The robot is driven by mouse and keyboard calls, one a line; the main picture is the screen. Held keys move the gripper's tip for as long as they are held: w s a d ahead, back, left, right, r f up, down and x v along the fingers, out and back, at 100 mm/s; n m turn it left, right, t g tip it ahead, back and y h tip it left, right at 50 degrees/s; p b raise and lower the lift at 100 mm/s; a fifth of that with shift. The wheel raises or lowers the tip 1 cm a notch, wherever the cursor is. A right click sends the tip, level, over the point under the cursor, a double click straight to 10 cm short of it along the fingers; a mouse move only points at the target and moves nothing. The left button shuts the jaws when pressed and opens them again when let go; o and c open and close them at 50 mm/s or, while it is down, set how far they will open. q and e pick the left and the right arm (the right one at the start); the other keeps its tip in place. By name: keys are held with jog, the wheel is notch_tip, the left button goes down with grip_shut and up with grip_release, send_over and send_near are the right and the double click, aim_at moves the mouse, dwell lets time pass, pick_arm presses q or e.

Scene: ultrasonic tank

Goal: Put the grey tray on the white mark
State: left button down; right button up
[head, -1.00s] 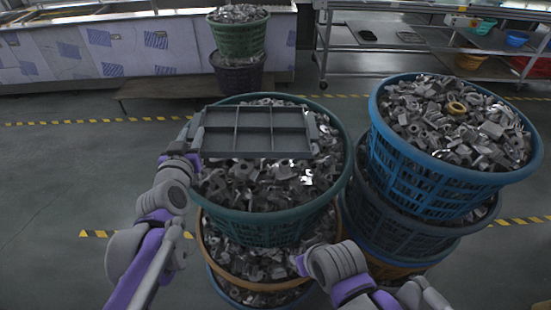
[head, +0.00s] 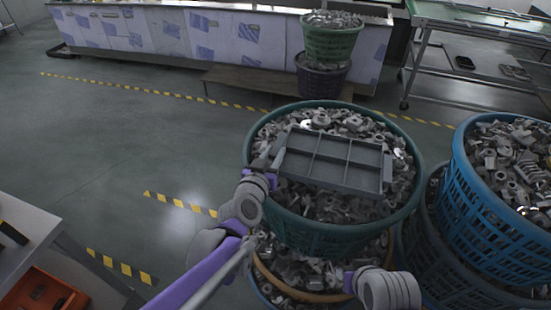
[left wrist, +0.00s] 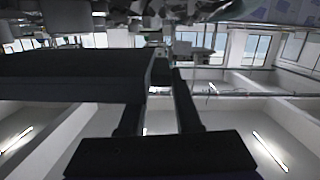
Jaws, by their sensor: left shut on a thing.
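The grey tray (head: 334,160) is a shallow, compartmented tray in the head view. It is over the parts in the green basket, slightly tilted in the picture; I cannot tell whether it touches them. My left gripper (head: 272,160) is shut on the tray's left end. The left wrist view shows the dark tray (left wrist: 75,75) beside the gripper fingers (left wrist: 158,112). Part of my right arm shows at the bottom of the head view, but its gripper is out of view. No white mark can be seen.
The green basket (head: 250,165) of metal parts tops a stack in front of me. A blue basket (head: 470,205) stands at right. A white table (head: 28,218) with an orange bin (head: 42,292) is at lower left. Open floor with yellow-black tape lies left.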

pick_arm(q)
jog(key=shift+f, duration=0.95)
jog(key=c, duration=0.6)
grip_release()
